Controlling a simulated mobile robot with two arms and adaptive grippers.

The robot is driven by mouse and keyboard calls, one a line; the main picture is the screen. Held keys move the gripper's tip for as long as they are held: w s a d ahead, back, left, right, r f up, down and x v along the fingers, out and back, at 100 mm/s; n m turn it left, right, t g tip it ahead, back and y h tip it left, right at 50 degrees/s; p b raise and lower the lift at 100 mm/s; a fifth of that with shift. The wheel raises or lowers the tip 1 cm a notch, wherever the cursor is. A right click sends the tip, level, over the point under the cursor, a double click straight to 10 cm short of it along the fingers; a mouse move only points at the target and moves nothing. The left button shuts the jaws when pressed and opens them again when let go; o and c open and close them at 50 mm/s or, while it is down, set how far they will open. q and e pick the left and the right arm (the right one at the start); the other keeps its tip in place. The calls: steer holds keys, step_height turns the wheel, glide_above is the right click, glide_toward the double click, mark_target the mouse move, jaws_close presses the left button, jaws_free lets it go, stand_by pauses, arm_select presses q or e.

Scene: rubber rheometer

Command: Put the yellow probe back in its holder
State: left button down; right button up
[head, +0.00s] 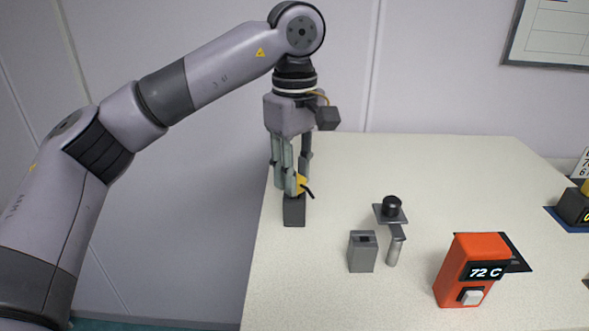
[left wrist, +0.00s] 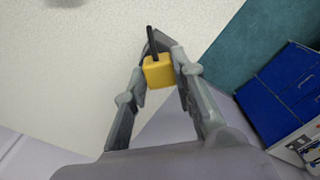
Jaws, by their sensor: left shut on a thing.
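My left gripper (head: 297,188) points down over the back left of the table and is shut on the yellow probe (head: 301,184). In the left wrist view the yellow probe (left wrist: 158,71) sits between the fingertips, with a black cable coming out of it. A dark grey block (head: 294,211), which looks like a holder, stands directly below the probe. The fingers partly hide the probe, and I cannot tell whether its lower end is inside the block. A lighter grey block with a square opening (head: 361,254) stands nearer the front. My right gripper is not in view.
A grey stand with a black knob (head: 391,212) is beside the lighter block. An orange device reading 72 C (head: 468,270) stands front right. A black and yellow object (head: 573,206) is at the far right. The table's back middle (head: 430,165) is clear.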

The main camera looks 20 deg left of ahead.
arm_select(q)
steer(key=shift+f+b, duration=0.3)
steer(key=shift+f, duration=0.25)
steer(key=c, duration=1.2)
jaws_free()
steer(key=shift+r, duration=0.1)
steer(key=shift+c, duration=0.2)
step_height(320, 180, up, 5)
steer(key=p, duration=0.4)
